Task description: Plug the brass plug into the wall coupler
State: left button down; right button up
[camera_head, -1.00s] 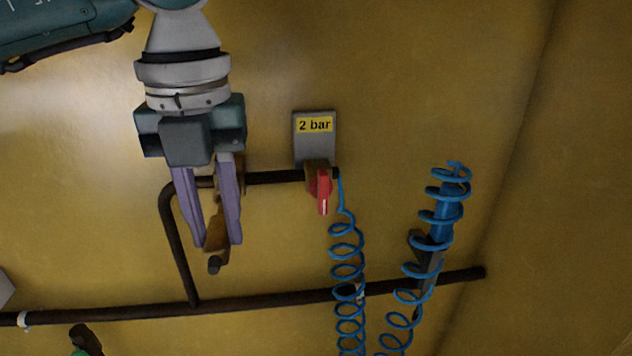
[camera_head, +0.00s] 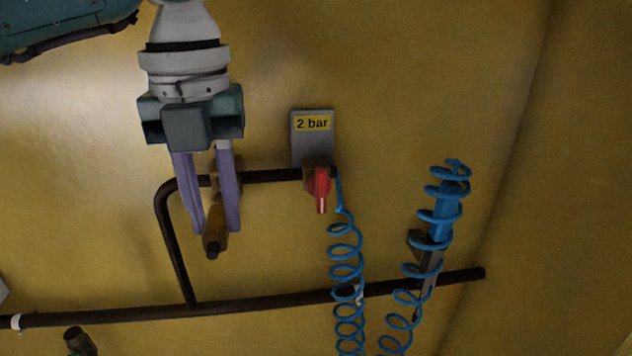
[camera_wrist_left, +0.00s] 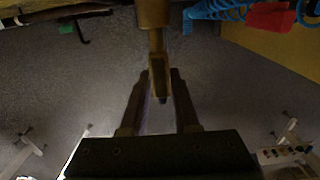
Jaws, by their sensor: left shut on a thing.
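My left gripper (camera_head: 213,228) comes down from the top left and is shut on the brass plug (camera_head: 215,241). The plug's dark end points down, below the purple fingertips. In the left wrist view the plug (camera_wrist_left: 158,68) sits between the fingers of my left gripper (camera_wrist_left: 160,76). A wider brass cylinder, seemingly the wall coupler (camera_wrist_left: 153,13), is in line just beyond it. In the head view the coupler (camera_head: 238,172) is mostly hidden behind the fingers, by the dark pipe. A narrow neck shows between plug and coupler; I cannot tell how deep it sits. My right gripper is not in view.
A red-handled valve (camera_head: 320,187) under a "2 bar" sign (camera_head: 312,124) is close to the right of my gripper. Coiled blue hoses (camera_head: 346,265) hang beyond it. A dark pipe (camera_head: 250,299) runs low along the yellow wall. The wall above the sign is clear.

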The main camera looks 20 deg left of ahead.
aim_at(218, 207)
pick_arm(q)
jog(key=shift+w+a+b, duration=0.55)
jog(key=shift+w, duration=0.35)
jog(key=c, duration=0.6)
grip_release()
notch_tip(218, 207, up, 10)
jog(key=shift+c, duration=0.2)
